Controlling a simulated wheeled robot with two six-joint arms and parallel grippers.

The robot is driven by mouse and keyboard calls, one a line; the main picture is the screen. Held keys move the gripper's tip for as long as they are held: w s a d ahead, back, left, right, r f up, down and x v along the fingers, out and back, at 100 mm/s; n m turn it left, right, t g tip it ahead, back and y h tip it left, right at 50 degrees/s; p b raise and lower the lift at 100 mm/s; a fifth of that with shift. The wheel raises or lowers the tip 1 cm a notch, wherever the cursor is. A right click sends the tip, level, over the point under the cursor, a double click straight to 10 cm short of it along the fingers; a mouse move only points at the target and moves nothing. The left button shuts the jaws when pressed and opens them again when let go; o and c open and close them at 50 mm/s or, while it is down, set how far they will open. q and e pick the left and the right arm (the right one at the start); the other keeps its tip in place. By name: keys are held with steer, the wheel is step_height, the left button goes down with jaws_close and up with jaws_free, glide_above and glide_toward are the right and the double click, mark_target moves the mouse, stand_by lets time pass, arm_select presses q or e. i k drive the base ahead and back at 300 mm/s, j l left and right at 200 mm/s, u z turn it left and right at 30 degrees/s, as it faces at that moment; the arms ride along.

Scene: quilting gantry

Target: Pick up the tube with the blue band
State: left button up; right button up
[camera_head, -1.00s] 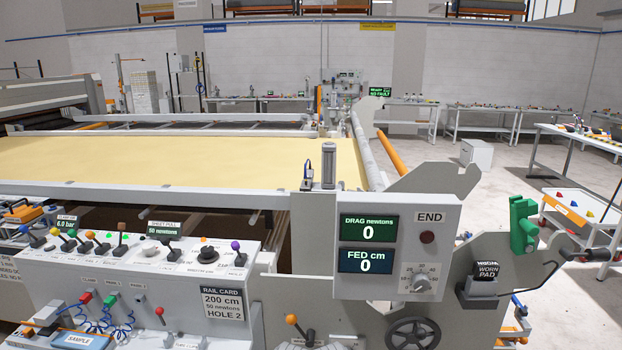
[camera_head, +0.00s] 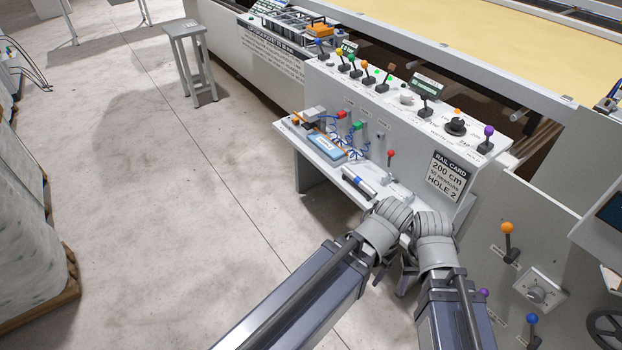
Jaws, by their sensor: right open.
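A short silver-grey tube with a blue band (camera_head: 358,180) lies on the narrow front shelf (camera_head: 318,153) of the control console. Both my arms reach in from the bottom of the view, wrists close together by the shelf's right end. My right gripper (camera_head: 406,281) points down in front of the console, open and apart from the tube. My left gripper (camera_head: 379,275) is mostly hidden below its wrist, and its jaws cannot be made out. The tube lies up and left of both grippers.
A blue sample block (camera_head: 326,146) and coloured clamps share the shelf. A red-knobbed lever (camera_head: 390,157) rises behind the tube. The console (camera_head: 447,176) has several knobbed levers on top. A grey stool (camera_head: 190,62) stands at upper left. The floor left of the shelf is clear.

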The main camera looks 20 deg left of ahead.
mark_target(356, 180)
steer(key=u, duration=0.45)
steer(key=z, duration=0.25)
steer(key=i+j+z, duration=0.15)
steer(key=j+z, duration=0.2)
steer(key=i+j+z, duration=0.1)
steer(key=j+z, duration=0.25)
steer(key=i+j+z, duration=0.1)
steer(key=j+z, duration=0.15)
steer(key=j, duration=0.7)
steer(key=j+z, duration=0.3)
steer(key=j, duration=2.85)
steer(key=i, duration=0.05)
